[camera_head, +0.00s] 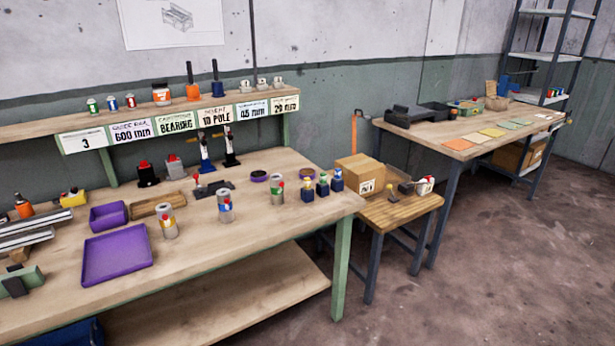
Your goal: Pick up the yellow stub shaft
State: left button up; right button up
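On the long wooden workbench (210,262), three small dark blue blocks with coloured tops stand near the right end. Neither gripper is in view.
Purple trays (117,252) and a wooden tray (157,206) lie on the bench's left half. A labelled shelf (180,121) runs behind. A small wooden table (398,213) with a cardboard box (360,172) stands to the right. The floor (480,275) at front right is clear.

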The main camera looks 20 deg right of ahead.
aim_at(306, 186)
jog(key=z, duration=1.25)
jog(key=i, duration=1.55)
jog(key=u, duration=1.75)
